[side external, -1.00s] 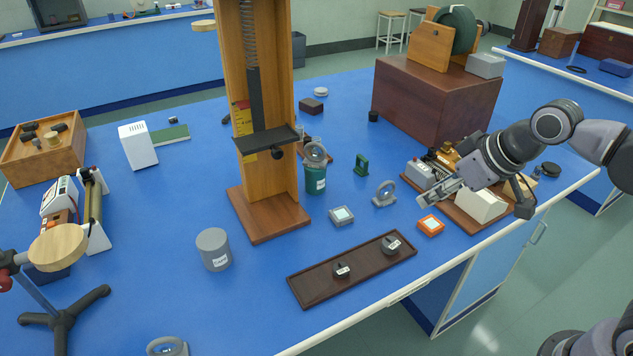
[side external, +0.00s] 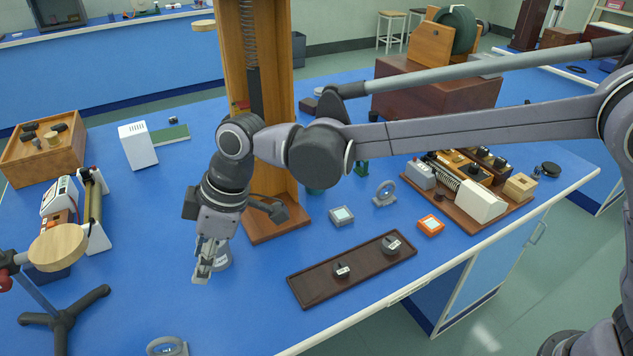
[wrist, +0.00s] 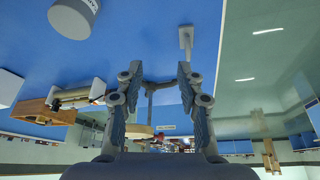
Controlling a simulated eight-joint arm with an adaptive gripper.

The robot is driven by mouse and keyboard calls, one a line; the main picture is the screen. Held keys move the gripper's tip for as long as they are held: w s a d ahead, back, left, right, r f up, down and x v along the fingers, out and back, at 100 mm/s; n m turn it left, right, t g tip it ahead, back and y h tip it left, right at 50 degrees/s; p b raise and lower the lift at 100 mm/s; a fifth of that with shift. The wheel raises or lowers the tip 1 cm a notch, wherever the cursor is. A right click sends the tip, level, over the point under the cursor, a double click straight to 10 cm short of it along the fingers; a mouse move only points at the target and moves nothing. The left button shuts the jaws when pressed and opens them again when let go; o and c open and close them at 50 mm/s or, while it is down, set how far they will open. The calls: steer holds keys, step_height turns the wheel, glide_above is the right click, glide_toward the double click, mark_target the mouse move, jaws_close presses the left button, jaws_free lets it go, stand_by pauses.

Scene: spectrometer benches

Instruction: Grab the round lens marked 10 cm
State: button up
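One round lens in a grey ring (side external: 384,193) stands upright on the bench right of the wooden column. Another grey ring-shaped lens (side external: 167,347) is partly cut off at the bottom edge of the side view. Their markings are too small to read. My gripper (side external: 203,272) points down in front of the grey canister (side external: 214,262), partly covering it, left of the dark tray. In the wrist view my gripper (wrist: 158,75) is open with nothing between its fingers. Neither lens can be made out for certain there.
The dark tray (side external: 318,289) holds two small dark pieces. A tripod stand with a round wooden top (side external: 60,247) stands at left.

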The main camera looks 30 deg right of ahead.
steer(key=n+g, duration=0.1)
steer(key=n, duration=0.1)
glide_toward(164, 339)
steer(key=x, duration=0.6)
steer(key=shift+w+a, duration=0.2)
steer(key=shift+a, duration=0.1)
steer(key=shift+d+x, duration=0.2)
steer(key=shift+x, duration=2.55)
steer(key=shift+s+f, duration=0.1)
steer(key=shift+s, duration=0.05)
jaws_close()
